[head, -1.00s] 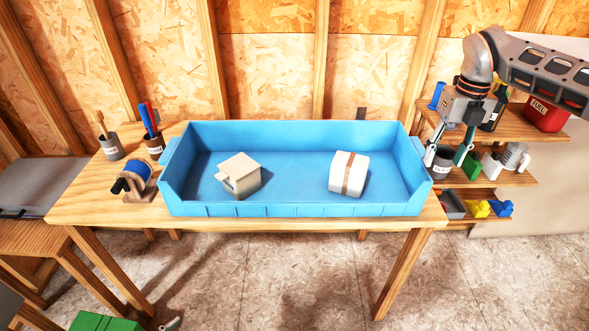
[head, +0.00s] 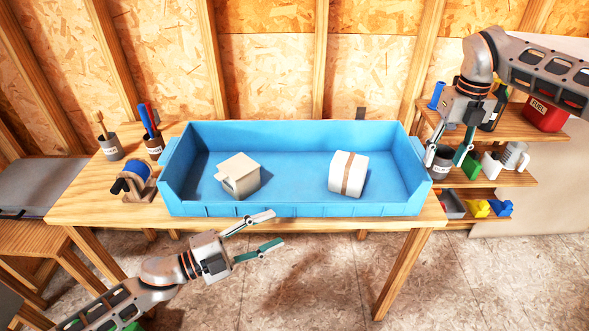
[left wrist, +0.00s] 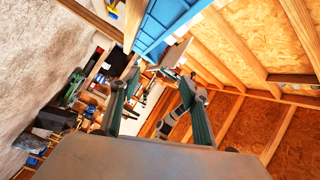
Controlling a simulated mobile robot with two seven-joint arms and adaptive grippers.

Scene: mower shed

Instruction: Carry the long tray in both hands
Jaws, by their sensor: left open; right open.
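The long blue tray (head: 300,210) sits on the wooden table. It holds a beige box-shaped item (head: 238,176) at left and a white roll with a brown band (head: 348,174) at right. My left gripper (head: 268,232) is open and empty, in front of the table and below the tray's front wall, pointing right. The left wrist view shows its spread fingers (left wrist: 158,100) and part of the blue tray (left wrist: 165,25). My right gripper (head: 448,157) is open, pointing down beside the tray's right end, apart from the grip there as far as I can tell.
The wooden table (head: 90,200) also carries a cable reel (head: 137,180) and two cups (head: 111,147) left of the tray. Shelves (head: 500,180) with cups, bins and a red fuel can (head: 545,115) stand at right. The floor in front is open.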

